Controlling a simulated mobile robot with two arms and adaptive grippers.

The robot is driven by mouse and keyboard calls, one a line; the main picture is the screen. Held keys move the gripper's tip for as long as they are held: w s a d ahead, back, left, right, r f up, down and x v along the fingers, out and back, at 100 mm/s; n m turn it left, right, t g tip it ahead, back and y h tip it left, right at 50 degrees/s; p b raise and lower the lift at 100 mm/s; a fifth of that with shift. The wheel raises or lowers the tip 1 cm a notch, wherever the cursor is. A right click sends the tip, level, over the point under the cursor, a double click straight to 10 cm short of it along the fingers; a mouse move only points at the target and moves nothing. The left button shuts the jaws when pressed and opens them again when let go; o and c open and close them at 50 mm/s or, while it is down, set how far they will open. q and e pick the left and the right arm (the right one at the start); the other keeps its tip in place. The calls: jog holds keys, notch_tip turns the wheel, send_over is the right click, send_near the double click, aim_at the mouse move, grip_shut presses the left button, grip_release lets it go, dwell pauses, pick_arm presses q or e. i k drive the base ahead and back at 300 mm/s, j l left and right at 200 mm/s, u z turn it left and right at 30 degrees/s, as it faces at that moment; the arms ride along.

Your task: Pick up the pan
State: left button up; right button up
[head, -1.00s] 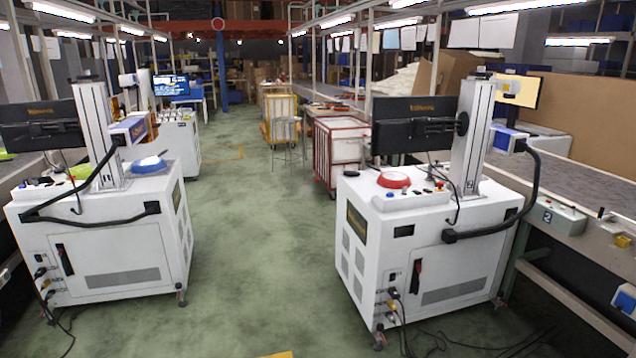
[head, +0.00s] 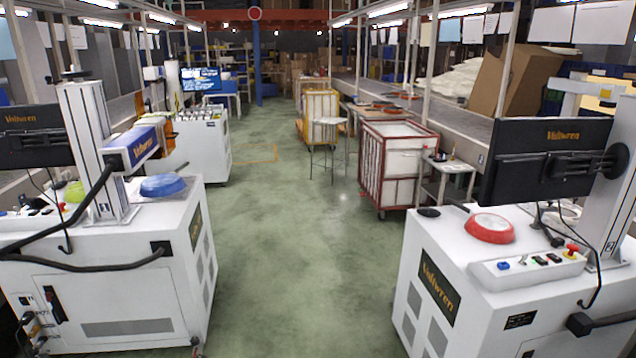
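No object in the head view shows clearly as a pan. A red round, shallow object (head: 490,228) lies upside down or lidded, I cannot tell which, on the right white machine cabinet (head: 460,300). A similar blue round object (head: 162,186) lies on the left white cabinet (head: 110,310), with a green one (head: 76,192) partly hidden behind the machine's column. Small, flat, reddish and dark round items (head: 403,95) lie on the long bench at the back right, too small to identify. Neither of my grippers is in view.
A green floor aisle (head: 290,250) runs clear between the two cabinets. A red-framed cart (head: 392,165), a stool (head: 328,140) and a yellow-framed cart (head: 318,105) stand on its right side. Another white machine (head: 200,140) stands at the left.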

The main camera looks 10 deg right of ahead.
aim_at(492, 228)
jog(key=i+z, duration=0.1)
jog(key=i, duration=0.65)
jog(key=i+j+z, duration=0.1)
jog(key=i, duration=0.65)
jog(key=i+j+z, duration=0.1)
jog(key=i, duration=0.65)
